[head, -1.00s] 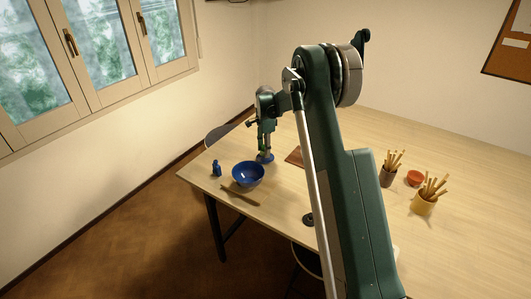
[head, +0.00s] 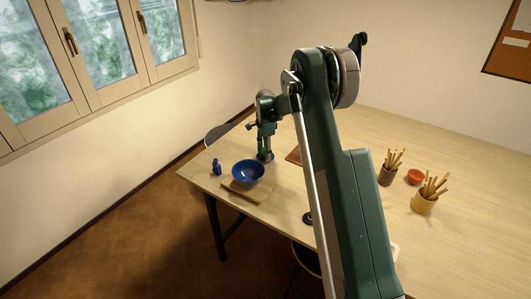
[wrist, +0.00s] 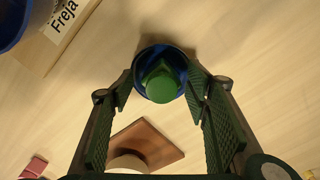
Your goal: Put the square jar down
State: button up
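A green jar (wrist: 162,85) with a round top stands in a round blue dish (wrist: 138,72) on the table, in the middle of the wrist view. It looks upright, with darker, squarer green sides partly visible behind the top. My gripper (wrist: 160,78) points down around it, one finger on each side. The fingers look spread, with gaps beside the green top; contact lower down is hard to judge. In the head view my gripper (head: 265,155) is low over the table, right of the blue bowl, and mostly hides the jar.
A blue bowl (head: 248,172) sits on a light board (head: 242,193), labelled "Freja" in the wrist view. A small blue bottle (head: 216,167) stands left. A brown square board (wrist: 154,140) lies near the jar.

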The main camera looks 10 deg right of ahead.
jog(key=shift+r, duration=0.1)
dwell(0.3)
jog(key=shift+r+p, duration=0.3)
jog(key=shift+p, duration=0.05)
notch_tip(320, 180, up, 12)
jog(key=shift+b, duration=0.35)
dwell(0.6)
jog(key=s+r+n+t, duration=0.2)
jog(key=s+r+n, duration=0.2)
jog(key=s+r, duration=0.85)
jog(key=s+r+n+t, duration=0.2)
jog(key=s+r+n, duration=0.3)
jog(key=s+r, duration=0.75)
jog(key=s+f+n+t, duration=0.1)
jog(key=s+f+n, duration=0.3)
jog(key=s, duration=1.3)
jog(key=s+a+f+n+t, duration=0.1)
jog(key=s+f+n, duration=0.3)
jog(key=s, duration=1.3)
jog(key=shift+s+f+t, duration=0.3)
jog(key=shift+f+t, duration=0.3)
jog(key=shift+f, duration=0.05)
